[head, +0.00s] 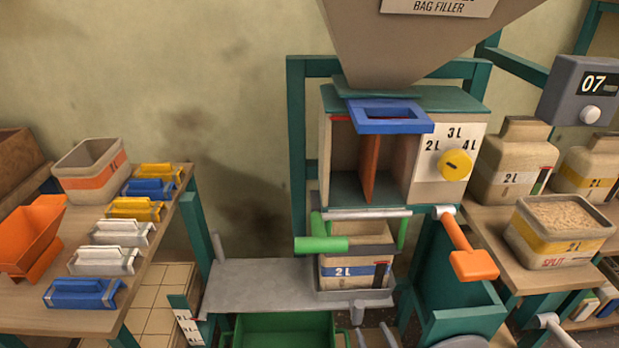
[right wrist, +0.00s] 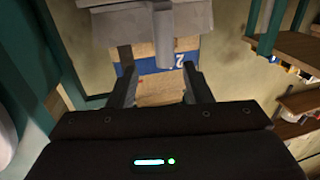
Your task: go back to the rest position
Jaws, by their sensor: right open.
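My right gripper (head: 375,338) shows at the bottom edge of the head view, below the grey platform and the 2 L bag (head: 345,272). Its two dark fingers are spread and hold nothing. Whether the fingers touch anything is hard to tell. My left gripper is not in view.
The grey platform (head: 255,285) and green bin (head: 285,328) lie left of my right gripper. The teal chute (head: 455,300) and orange lever (head: 470,255) are to its right. Side tables hold blue, yellow and white clips (head: 100,262) and filled containers (head: 560,235).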

